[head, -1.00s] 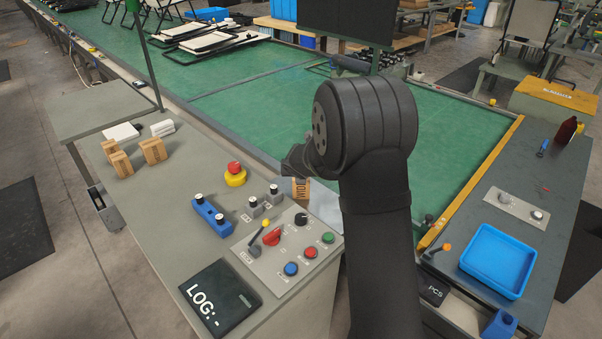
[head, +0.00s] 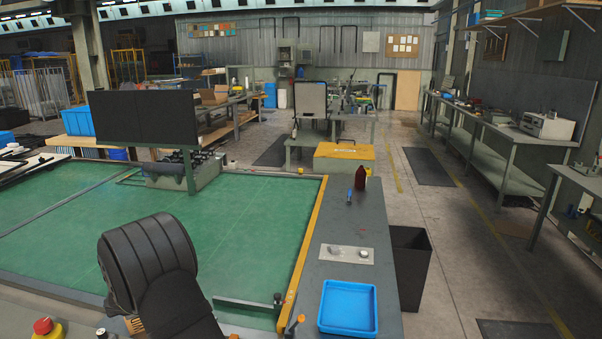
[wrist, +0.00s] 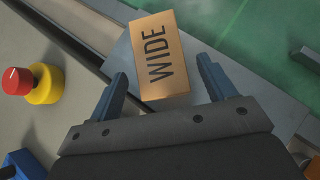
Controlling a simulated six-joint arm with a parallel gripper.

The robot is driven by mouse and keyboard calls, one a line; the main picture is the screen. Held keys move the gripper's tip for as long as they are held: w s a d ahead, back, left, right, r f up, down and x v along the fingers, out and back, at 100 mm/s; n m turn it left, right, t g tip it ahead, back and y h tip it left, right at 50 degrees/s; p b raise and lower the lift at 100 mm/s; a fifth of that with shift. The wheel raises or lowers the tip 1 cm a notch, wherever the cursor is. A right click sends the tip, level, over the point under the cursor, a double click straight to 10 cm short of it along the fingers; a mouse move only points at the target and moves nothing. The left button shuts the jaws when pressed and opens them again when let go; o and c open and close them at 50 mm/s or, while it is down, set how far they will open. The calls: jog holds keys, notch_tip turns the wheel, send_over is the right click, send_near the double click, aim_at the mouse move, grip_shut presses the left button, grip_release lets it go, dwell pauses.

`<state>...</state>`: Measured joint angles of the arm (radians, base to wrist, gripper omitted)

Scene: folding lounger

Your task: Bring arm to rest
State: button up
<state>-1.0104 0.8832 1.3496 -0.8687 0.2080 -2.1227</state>
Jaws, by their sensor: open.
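My arm (head: 150,265) rises at the lower left of the head view, black and ribbed at the joint, and it hides its own gripper there. In the wrist view my gripper (wrist: 164,88) is open, with its two blue-grey fingers apart. A wooden block marked "WIDE" (wrist: 160,55) lies on a grey metal plate (wrist: 205,65), between and beyond the fingertips in the picture. No contact between fingers and block shows. A small corner of the block also shows beside my arm in the head view (head: 135,324).
A red and yellow stop button (wrist: 35,83) is left of the fingers. The green conveyor bed (head: 235,235) has a yellow edge (head: 304,245). A grey side bench (head: 350,220) holds a blue tray (head: 348,307) and a dark red bottle (head: 360,178). A dark monitor (head: 145,118) stands behind my arm.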

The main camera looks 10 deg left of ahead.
jog(key=x, duration=0.5)
jog(key=shift+w+a+f, duration=0.1)
jog(key=shift+w+f, duration=0.05)
jog(key=shift+f, duration=0.2)
jog(key=shift+r, duration=0.55)
